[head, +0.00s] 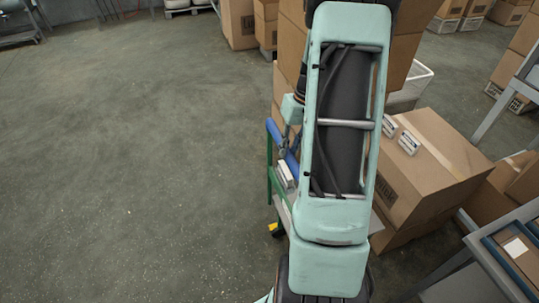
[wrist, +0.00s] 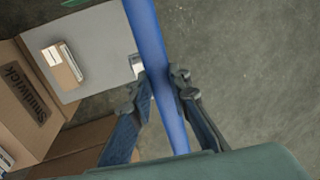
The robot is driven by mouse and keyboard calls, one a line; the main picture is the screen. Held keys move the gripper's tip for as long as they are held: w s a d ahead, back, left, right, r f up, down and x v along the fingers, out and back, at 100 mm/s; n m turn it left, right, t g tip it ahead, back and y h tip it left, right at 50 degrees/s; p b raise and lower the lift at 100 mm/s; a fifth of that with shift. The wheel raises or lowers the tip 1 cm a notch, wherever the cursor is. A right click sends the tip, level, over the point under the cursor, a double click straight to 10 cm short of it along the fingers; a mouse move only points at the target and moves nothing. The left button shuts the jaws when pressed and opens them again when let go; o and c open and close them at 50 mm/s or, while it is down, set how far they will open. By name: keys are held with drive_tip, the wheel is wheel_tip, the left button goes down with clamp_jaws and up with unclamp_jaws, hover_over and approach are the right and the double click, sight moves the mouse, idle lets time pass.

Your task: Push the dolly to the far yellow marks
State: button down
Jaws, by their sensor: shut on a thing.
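The dolly shows in the head view as a green frame (head: 270,186) with a blue handle bar (head: 275,133), partly hidden behind my arm. In the wrist view the blue handle (wrist: 146,32) runs down the middle, between the fingers of my gripper (wrist: 160,88). My gripper is shut on this handle. I cannot make out any yellow floor marks.
Open grey concrete floor (head: 130,160) fills the left side. Large cartons (head: 440,160) stand right of my arm, with a white bin (head: 412,85) behind. A grey rack (head: 500,240) stands at the lower right. Stacked cartons (head: 238,22) stand at the back.

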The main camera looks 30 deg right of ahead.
drive_tip(key=shift+s+d, duration=0.15)
drive_tip(key=shift+d, duration=0.55)
drive_tip(key=shift+s+d, duration=0.1)
drive_tip(key=shift+d, duration=0.65)
drive_tip(key=c, duration=1.8)
unclamp_jaws()
drive_tip(key=shift+d, duration=0.1)
drive_tip(key=r, duration=0.4)
drive_tip(key=d+r, duration=0.1)
drive_tip(key=r, duration=0.3)
drive_tip(key=d+r, duration=0.1)
drive_tip(key=r, duration=0.3)
drive_tip(key=shift+s, duration=0.25)
